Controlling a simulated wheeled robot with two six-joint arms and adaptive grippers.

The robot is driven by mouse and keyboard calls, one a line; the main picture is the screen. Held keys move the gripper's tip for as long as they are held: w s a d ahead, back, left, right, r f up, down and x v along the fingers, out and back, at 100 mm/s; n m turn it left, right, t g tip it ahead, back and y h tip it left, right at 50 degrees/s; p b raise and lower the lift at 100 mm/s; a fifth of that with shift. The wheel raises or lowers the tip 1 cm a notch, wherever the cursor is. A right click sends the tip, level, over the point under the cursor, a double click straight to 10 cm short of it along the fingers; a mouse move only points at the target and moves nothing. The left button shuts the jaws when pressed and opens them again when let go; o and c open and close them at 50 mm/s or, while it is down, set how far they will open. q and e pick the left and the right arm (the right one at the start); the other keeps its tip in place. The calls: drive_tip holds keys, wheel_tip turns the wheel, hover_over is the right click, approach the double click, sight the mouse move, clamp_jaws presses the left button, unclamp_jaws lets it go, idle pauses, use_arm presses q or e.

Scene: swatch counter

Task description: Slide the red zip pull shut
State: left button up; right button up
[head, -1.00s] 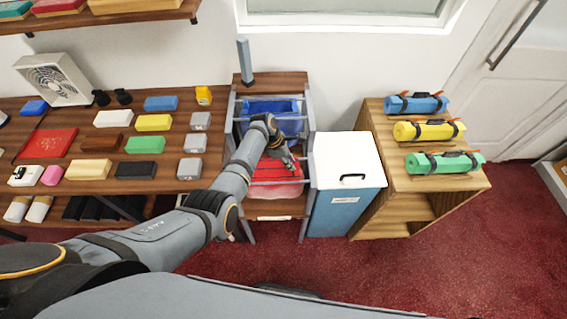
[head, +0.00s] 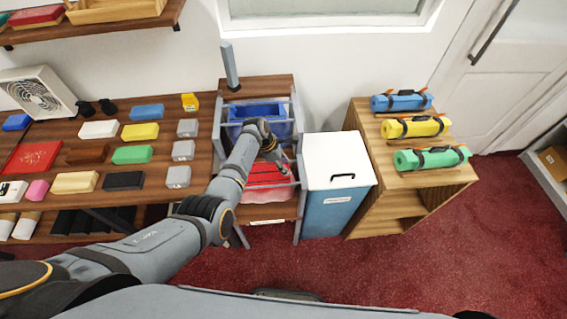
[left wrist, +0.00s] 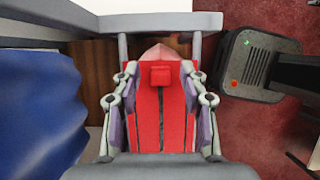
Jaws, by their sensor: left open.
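A red panel (head: 266,173) with dark lengthwise lines lies in the metal-railed stand, below a blue fabric piece (head: 262,112). In the left wrist view, a small red block, seemingly the zip pull (left wrist: 160,76), sits near the far end of the red panel (left wrist: 146,125). My left gripper (left wrist: 159,72) is open, with one finger on each side of the pull; I cannot tell whether they touch it. In the head view, the left gripper (head: 277,163) is over the red panel and hides part of it, and the pull is not clear. My right gripper is not in view.
Metal rails (head: 298,155) frame the stand. A blue bin with a white lid (head: 337,160) stands close on the right, then a wooden shelf (head: 385,160) with rolled mats. A table (head: 150,185) with several coloured blocks is on the left. Red carpet in front is partly open.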

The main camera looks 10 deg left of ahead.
use_arm(q)
drive_tip(key=v, duration=1.1)
drive_tip(key=shift+r, duration=0.45)
drive_tip(key=shift+s, duration=0.1)
